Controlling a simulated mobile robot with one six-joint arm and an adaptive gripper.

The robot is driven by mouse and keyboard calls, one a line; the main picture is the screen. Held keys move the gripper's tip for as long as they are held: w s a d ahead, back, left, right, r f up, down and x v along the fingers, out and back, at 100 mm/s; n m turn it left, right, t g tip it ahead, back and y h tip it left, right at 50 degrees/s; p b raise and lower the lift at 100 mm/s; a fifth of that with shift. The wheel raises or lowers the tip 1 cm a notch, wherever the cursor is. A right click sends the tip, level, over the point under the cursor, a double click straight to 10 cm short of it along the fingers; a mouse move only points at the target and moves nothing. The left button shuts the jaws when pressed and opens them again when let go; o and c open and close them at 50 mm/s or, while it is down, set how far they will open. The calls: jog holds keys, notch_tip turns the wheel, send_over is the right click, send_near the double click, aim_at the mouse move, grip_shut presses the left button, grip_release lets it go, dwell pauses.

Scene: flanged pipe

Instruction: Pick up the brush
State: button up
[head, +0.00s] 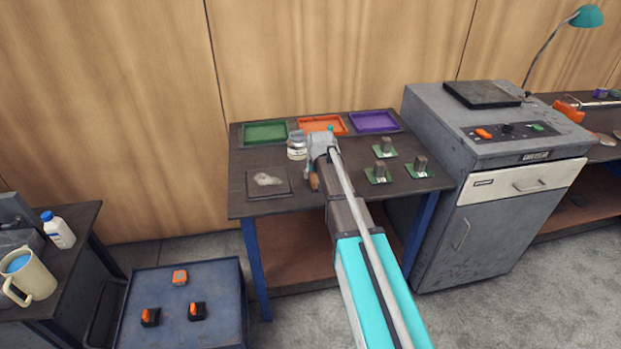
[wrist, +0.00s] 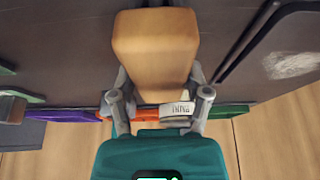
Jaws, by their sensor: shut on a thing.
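The brush shows as a tan wooden handle (wrist: 155,45) between the fingers in the wrist view. In the head view a small brown end of the brush (head: 314,183) shows just below my gripper (head: 317,165). My gripper, also in the wrist view (wrist: 158,84), is shut on the handle, one finger on each side. The bristles are hidden in both views. I cannot tell whether the brush touches the table (head: 240,185).
A labelled jar (head: 297,146) stands close left of my gripper. Green (head: 265,133), orange (head: 322,124) and purple (head: 374,121) trays line the back. A dark pad with a whitish patch (head: 268,181) lies front left. Green-based parts (head: 384,148) stand right. A grey cabinet (head: 490,150) stands beyond.

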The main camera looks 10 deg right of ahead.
jog(key=shift+r, duration=0.1)
notch_tip(320, 180, up, 3)
jog(key=p, duration=0.3)
jog(key=shift+f, duration=0.2)
jog(key=p+v, duration=0.2)
jog(key=s+p+v, duration=0.1)
jog(key=p+v, duration=0.1)
jog(key=v, duration=0.1)
jog(key=p+v, duration=0.2)
jog(key=v, duration=0.1)
jog(key=shift+s+d+f+p, duration=0.2)
jog(key=shift+s+f+p, duration=0.05)
jog(key=shift+s+p, duration=0.1)
jog(key=s+r+p, duration=0.3)
jog(key=s, duration=0.6)
jog(key=shift+d+r+p, duration=0.4)
jog(key=o, duration=0.7)
jog(key=c, duration=0.4)
jog(key=shift+c, duration=0.5)
